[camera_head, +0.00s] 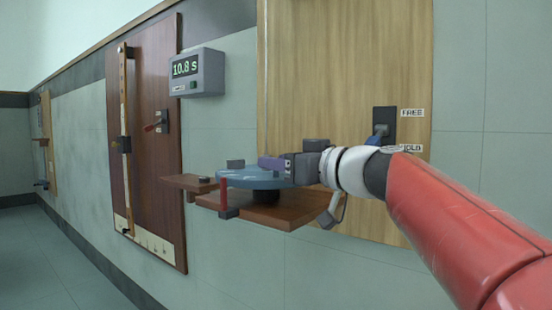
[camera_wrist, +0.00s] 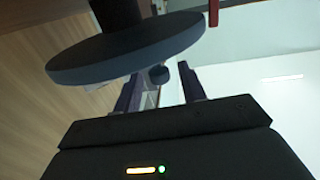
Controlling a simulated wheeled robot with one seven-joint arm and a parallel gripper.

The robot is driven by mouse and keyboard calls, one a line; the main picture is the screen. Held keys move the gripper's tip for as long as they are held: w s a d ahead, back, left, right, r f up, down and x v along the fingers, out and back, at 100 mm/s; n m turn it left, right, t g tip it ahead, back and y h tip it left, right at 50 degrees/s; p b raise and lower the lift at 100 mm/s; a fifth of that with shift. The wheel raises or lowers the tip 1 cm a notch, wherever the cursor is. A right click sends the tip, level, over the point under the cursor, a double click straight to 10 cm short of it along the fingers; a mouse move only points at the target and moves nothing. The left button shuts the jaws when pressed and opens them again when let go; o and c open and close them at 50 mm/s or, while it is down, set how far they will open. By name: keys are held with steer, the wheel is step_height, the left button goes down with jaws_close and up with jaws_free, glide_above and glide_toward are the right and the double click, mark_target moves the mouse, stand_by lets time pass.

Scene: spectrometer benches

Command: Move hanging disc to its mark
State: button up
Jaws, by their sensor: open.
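The blue disc (camera_head: 238,180) lies level above a brown wooden shelf (camera_head: 290,215), with a dark hub below it. Pale marks show on its top. A red upright post (camera_head: 223,192) stands at its near left rim. In the wrist view the disc (camera_wrist: 85,70) fills the upper left, and my open gripper (camera_wrist: 159,73) has a finger on either side of a small round knob (camera_wrist: 158,75) by the rim. Contact with the knob cannot be told.
A grey timer box (camera_head: 197,73) reads 10.8 s. A dark switch plate (camera_head: 390,118) with FREE and HOLD labels is on the wooden panel (camera_head: 330,60), behind my arm. A brown board (camera_head: 155,190) with a rail hangs at left. The floor (camera_head: 90,275) at left is clear.

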mark_target(263, 178)
steer(key=shift+w+a, duration=0.45)
steer(key=shift+a, duration=0.1)
jaws_close()
steer(key=shift+f, duration=0.1)
steer(key=shift+s+a+f+m+t+h+b, duration=0.2)
steer(key=shift+a+m+t+h+b, duration=0.3)
steer(key=shift+b, duration=0.5)
steer(key=shift+a+r+m+t+h, duration=0.15)
steer(key=shift+a+m+t+h, duration=0.05)
steer(key=shift+m+t+h, duration=0.3)
steer(key=shift+a+r+m+t+h, duration=0.1)
steer(key=shift+a+m+t+h, duration=0.1)
steer(key=shift+m+t+h, duration=0.3)
steer(key=shift+a+m+t+h+p, duration=0.25)
steer(key=shift+m+t+h+p, duration=0.05)
steer(key=shift+h, duration=0.4)
steer(key=shift+w, duration=0.1)
